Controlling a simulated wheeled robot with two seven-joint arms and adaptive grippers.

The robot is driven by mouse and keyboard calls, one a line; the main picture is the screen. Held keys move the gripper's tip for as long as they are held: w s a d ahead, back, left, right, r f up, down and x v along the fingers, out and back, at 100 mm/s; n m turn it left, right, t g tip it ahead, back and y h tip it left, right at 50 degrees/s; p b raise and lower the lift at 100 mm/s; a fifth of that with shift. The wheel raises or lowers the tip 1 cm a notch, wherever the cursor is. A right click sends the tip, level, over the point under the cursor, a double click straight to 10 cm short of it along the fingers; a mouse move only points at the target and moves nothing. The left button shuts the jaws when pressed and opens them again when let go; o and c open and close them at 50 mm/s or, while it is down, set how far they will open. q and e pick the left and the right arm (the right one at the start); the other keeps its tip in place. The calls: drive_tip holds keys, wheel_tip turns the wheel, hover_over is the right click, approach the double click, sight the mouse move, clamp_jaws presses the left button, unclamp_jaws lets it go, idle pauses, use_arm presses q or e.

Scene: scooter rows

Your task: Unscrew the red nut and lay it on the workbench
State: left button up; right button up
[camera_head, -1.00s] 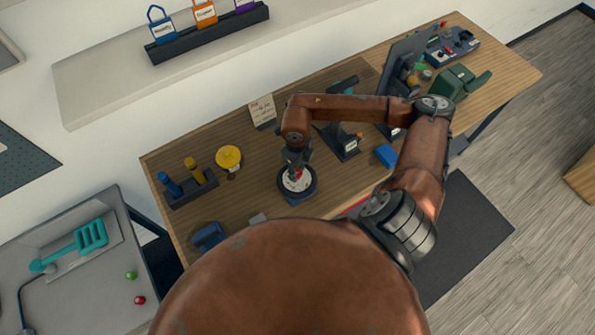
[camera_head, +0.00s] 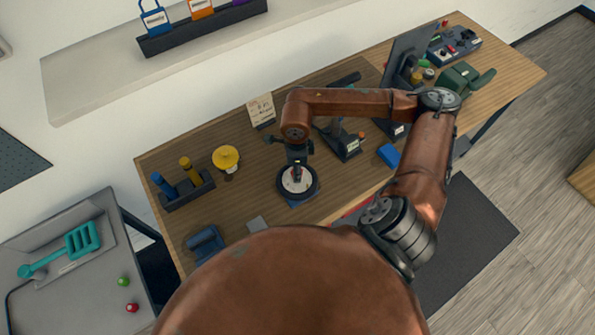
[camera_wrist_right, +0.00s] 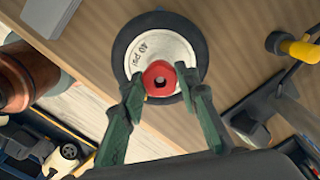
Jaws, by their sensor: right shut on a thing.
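The red nut (camera_wrist_right: 159,76) sits at the centre of a wheel (camera_wrist_right: 134,72) with a white hub and black tyre in the right wrist view. My right gripper (camera_wrist_right: 161,92) has its two green fingers on either side of the nut and is shut on it. In the head view, the wheel (camera_head: 286,190) lies flat on a blue stand on the wooden workbench (camera_head: 255,198). My right gripper (camera_head: 297,171) points down over its centre there and mostly hides the nut. My left gripper is not in view.
A caddy with blue and yellow handles (camera_head: 186,165) and a yellow round object (camera_head: 226,158) stand left of the wheel. A dark device (camera_head: 343,142) and a blue block (camera_head: 389,154) are to the right.

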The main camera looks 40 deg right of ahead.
drive_tip(key=n+b, duration=0.1)
drive_tip(key=n, duration=0.1)
drive_tip(key=n+b, duration=0.1)
drive_tip(key=n, duration=0.1)
drive_tip(key=n+b, duration=0.2)
drive_tip(key=shift+s+a+f, duration=0.1)
drive_tip(key=shift+a+f, duration=0.05)
drive_tip(key=shift+a, duration=0.25)
drive_tip(key=shift+n+b, duration=1.25)
drive_tip(key=shift+n, duration=0.95)
drive_tip(key=o, duration=0.9)
drive_tip(key=shift+a+r, duration=0.1)
drive_tip(key=shift+r, duration=0.1)
drive_tip(key=shift+o, duration=1.5)
drive_tip(key=shift+d, duration=0.25)
wheel_tip(320, 180, up, 12)
